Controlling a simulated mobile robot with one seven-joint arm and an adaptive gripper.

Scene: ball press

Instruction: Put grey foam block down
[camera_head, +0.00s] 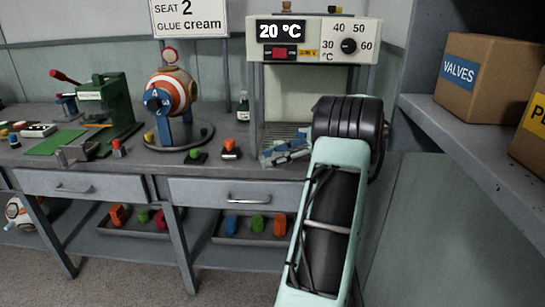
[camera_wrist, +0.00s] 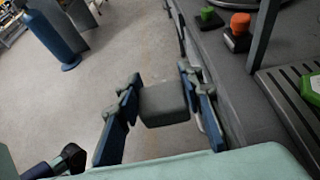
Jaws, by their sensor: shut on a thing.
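The grey foam block (camera_wrist: 165,104) is between the two blue-and-grey fingers of my gripper (camera_wrist: 163,95) in the wrist view. The fingers are shut on it from both sides. Behind the block, the wrist view shows the floor, with the bench edge (camera_wrist: 205,62) just to the right. In the head view my gripper (camera_head: 285,153) is at the front of the bench, below the machine with the 20 °C display (camera_head: 316,38). My arm covers part of that area, and I cannot make out the block there.
An orange-topped piece (camera_wrist: 238,30) and a green piece (camera_wrist: 211,17) stand on the bench. A green part (camera_wrist: 312,88) is by the slatted tray (camera_wrist: 275,90). The striped ball (camera_head: 170,92) and green press (camera_head: 112,100) are left. A shelf with boxes (camera_head: 488,75) is right.

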